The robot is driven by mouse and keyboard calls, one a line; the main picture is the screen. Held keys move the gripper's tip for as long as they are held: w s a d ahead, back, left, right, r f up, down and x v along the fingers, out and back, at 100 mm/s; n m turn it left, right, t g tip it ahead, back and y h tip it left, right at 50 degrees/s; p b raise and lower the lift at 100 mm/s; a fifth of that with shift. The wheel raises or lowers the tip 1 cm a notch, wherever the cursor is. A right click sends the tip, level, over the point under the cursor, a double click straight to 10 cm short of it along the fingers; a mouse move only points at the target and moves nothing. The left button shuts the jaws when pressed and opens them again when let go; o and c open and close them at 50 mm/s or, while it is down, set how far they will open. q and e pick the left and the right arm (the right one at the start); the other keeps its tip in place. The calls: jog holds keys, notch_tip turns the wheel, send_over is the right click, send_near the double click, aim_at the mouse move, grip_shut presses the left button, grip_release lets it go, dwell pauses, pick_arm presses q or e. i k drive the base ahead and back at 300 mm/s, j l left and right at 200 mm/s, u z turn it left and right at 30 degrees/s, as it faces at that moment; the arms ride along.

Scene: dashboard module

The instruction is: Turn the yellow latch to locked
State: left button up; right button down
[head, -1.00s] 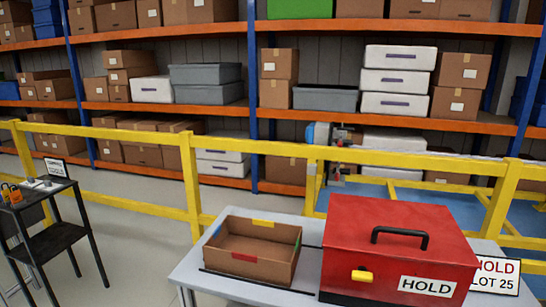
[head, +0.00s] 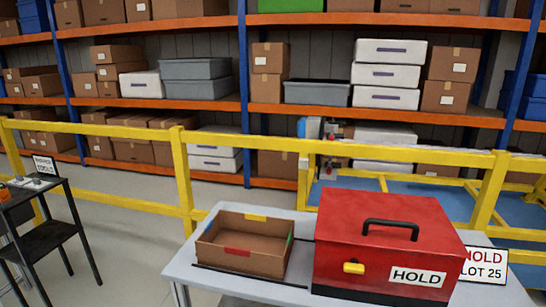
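The yellow latch (head: 354,268) is on the front face of a red box (head: 385,225), left of the white HOLD label (head: 417,277). It lies roughly horizontal. The red box has a black handle on its closed lid and stands on a light grey table (head: 210,285). Neither of my grippers is in the head view.
An open cardboard box (head: 240,262) with coloured tabs sits left of the red box. A LOT 25 sign (head: 484,265) stands at its right. A yellow railing (head: 230,144) runs behind the table. A black cart (head: 48,235) stands at far left, with open floor between.

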aim_at(353, 266)
jog(key=i+j+z, duration=0.15)
jog(key=j+z, duration=0.25)
jog(key=i+j+z, duration=0.1)
jog(key=j+z, duration=0.5)
jog(key=z, duration=0.15)
jog(key=j+z, duration=0.35)
jog(key=i+j, duration=0.05)
